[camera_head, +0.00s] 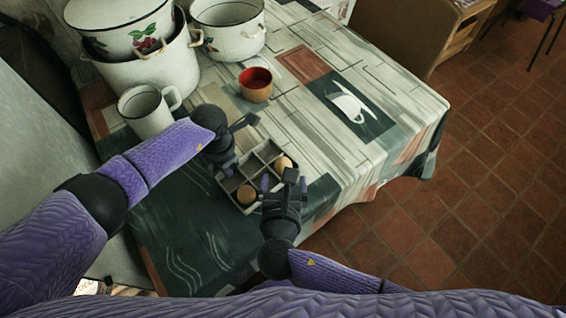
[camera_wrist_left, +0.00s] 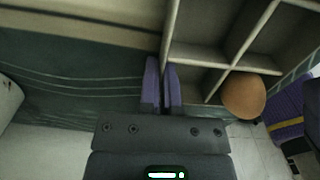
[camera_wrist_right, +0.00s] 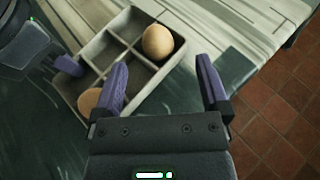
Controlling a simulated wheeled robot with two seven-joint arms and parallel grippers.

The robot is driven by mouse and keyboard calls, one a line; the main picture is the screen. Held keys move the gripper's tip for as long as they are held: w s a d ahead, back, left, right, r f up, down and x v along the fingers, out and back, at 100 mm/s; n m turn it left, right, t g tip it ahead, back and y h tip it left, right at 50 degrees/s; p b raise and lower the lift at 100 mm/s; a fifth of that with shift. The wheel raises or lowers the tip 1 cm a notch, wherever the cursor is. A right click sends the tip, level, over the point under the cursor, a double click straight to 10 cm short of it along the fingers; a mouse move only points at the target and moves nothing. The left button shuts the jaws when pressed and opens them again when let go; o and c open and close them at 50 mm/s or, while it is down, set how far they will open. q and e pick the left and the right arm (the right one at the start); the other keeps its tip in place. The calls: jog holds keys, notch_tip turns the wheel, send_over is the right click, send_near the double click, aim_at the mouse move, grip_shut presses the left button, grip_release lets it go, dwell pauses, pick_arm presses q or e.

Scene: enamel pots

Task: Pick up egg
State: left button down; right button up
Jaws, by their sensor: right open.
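A grey divided egg tray (camera_head: 262,152) lies on the table, with two brown eggs in its compartments. One egg (camera_head: 284,163) sits at the right side; it also shows in the right wrist view (camera_wrist_right: 157,42). The other egg (camera_head: 246,195) sits at the near-left end and shows partly hidden behind my finger in the right wrist view (camera_wrist_right: 88,103). My right gripper (camera_wrist_right: 162,62) is open and empty above the tray's near right side, its fingers apart from the right-hand egg.
A white mug (camera_head: 146,112), a large enamel pot (camera_head: 150,75) and a smaller white pot (camera_head: 228,30) stand at the back left. A red-lined cup (camera_head: 256,85) stands behind the tray. The patterned tablecloth (camera_head: 390,85) is clear to the right, up to the table edge.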

aim_at(283, 167)
jog(key=x, duration=0.6)
jog(key=shift+a+r, duration=0.1)
jog(key=shift+a, duration=0.15)
jog(key=c, duration=0.8)
